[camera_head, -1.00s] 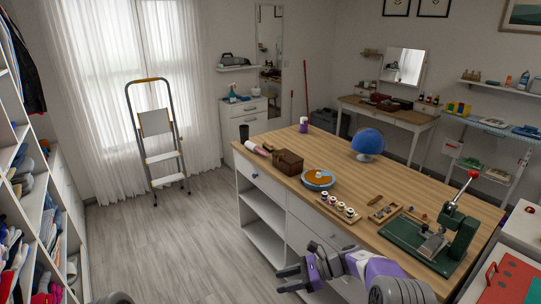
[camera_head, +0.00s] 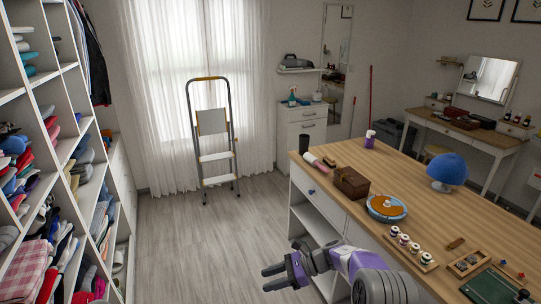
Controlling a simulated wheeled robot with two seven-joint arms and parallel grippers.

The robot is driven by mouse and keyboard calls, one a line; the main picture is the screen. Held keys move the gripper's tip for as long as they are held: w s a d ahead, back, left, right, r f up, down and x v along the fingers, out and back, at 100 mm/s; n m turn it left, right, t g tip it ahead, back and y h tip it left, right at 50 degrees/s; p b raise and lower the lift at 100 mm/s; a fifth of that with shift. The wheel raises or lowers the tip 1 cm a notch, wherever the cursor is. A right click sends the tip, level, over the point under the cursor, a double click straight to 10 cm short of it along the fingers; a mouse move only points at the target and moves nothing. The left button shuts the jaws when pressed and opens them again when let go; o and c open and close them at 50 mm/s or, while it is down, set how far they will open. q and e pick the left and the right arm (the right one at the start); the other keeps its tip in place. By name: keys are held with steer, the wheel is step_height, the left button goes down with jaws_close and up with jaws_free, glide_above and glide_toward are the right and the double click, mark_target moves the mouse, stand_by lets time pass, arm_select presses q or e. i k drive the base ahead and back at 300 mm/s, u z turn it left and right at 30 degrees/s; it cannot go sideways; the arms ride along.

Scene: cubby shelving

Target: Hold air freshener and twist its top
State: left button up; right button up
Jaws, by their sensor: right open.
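A small purple container with a white top (camera_head: 370,139) stands upright at the far end of the wooden worktable (camera_head: 400,185); it may be the air freshener, but it is too small to be sure. My right gripper (camera_head: 268,278) is open and empty, at the lower middle of the view. It points left, in front of the worktable's near side and well away from the purple container. My left gripper is not in view.
The table holds a black cup (camera_head: 304,143), a brown box (camera_head: 351,183), a blue round dish (camera_head: 387,207), spools (camera_head: 412,246) and a blue cap on a stand (camera_head: 446,171). A stepladder (camera_head: 213,140) stands by the window. Filled cubby shelves (camera_head: 83,125) line the left. Grey floor between is clear.

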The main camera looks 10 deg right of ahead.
mark_target(370, 133)
steer(key=i, duration=5.9)
steer(key=z, duration=2)
steer(key=i, duration=1.35)
steer(key=z, duration=2.35)
